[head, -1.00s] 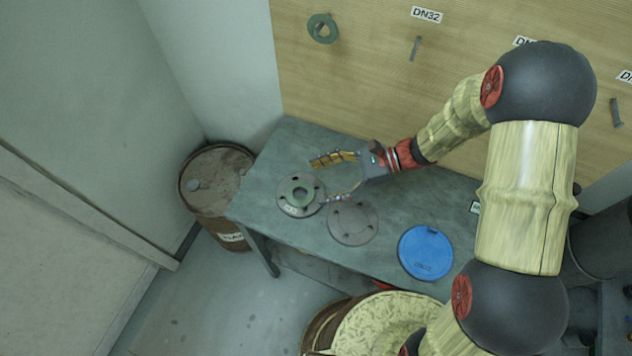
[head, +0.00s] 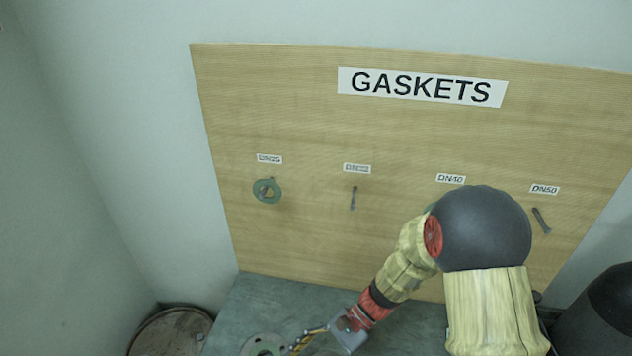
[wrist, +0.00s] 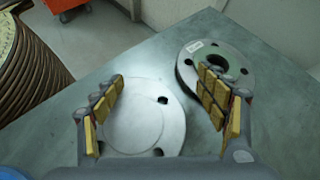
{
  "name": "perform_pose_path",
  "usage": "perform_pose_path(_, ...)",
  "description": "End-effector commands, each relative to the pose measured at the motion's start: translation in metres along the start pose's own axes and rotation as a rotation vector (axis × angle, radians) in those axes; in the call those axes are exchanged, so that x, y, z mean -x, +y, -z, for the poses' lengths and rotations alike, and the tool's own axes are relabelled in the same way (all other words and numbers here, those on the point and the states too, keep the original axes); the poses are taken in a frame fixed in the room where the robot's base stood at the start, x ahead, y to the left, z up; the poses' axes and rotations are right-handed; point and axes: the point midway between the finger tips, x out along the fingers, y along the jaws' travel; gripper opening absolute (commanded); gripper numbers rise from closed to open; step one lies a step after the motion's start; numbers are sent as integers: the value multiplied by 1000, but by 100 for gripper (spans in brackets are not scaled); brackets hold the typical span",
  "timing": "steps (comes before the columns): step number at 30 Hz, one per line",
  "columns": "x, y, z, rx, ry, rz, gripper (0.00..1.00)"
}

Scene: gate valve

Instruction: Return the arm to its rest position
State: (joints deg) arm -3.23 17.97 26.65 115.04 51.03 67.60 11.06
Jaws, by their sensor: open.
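My gripper (head: 310,342) is at the bottom of the head view, low over the grey table (head: 243,298), with its arm reaching in from the right. In the wrist view my gripper (wrist: 160,80) shows two yellow-padded finger sets spread apart with nothing between them. A plain grey disc with bolt holes (wrist: 140,120) lies on the table below the fingers. A flange with a green gasket on it (wrist: 190,50) lies beyond the right finger, which partly covers it. That flange (head: 262,345) is cut off by the lower edge of the head view.
A wooden GASKETS board (head: 320,240) stands behind the table with several labelled pegs. A green gasket (head: 277,188) hangs on the leftmost peg. A rusty barrel (head: 165,335) stands left of the table. A blue object (wrist: 12,173) shows at the wrist view's corner.

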Motion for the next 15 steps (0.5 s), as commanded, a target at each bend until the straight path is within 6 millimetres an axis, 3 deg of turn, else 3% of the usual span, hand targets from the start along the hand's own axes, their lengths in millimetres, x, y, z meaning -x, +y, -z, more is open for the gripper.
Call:
perform_pose_path(7, 51, 49, -13, 291, 244, -164, 74)
perform_pose_path(15, 123, 84, -32, 580, 546, -305, 74)
